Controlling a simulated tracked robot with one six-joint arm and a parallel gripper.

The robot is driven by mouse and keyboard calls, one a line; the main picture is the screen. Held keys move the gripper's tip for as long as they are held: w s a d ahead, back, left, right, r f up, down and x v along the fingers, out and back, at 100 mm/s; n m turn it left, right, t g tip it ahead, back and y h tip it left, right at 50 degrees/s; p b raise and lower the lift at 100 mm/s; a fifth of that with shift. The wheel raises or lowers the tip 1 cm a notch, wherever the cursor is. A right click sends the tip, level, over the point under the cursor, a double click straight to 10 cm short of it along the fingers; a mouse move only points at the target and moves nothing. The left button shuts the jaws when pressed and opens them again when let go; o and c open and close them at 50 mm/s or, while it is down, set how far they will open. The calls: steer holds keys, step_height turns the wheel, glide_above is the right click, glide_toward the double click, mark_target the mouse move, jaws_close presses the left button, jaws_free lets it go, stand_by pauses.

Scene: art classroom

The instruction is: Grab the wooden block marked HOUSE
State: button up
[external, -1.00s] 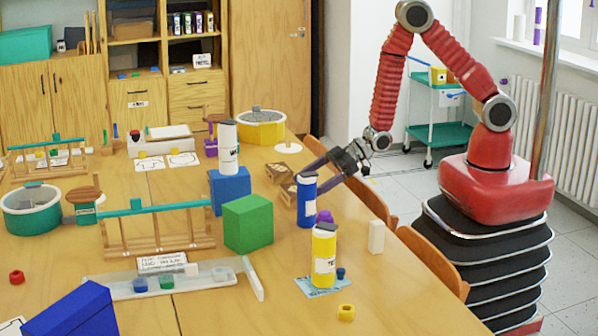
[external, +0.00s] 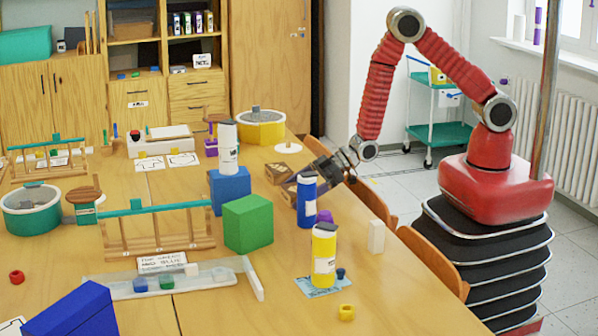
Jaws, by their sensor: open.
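Two small brown wooden blocks with dark markings lie on the table behind the blue bottle. The farther wooden block (external: 278,173) is in plain sight; the nearer wooden block (external: 288,193) is partly hidden by the bottle and my gripper. The markings are too small to read, so I cannot tell which says HOUSE. My gripper (external: 304,177) is open, low over the table, its fingers pointing left at the nearer block's right side. I cannot tell whether they touch it or are around it.
The blue bottle (external: 307,203) with a dark cap stands just in front of my fingers. A yellow bottle (external: 324,262), purple object (external: 324,216) and white block (external: 376,236) stand nearby. A green cube (external: 248,223) and blue block (external: 230,190) stand left.

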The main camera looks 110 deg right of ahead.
mark_target(295, 189)
steer(key=c, duration=1.3)
steer(key=shift+o, duration=0.2)
steer(key=shift+r, duration=0.1)
steer(key=shift+r, duration=4.95)
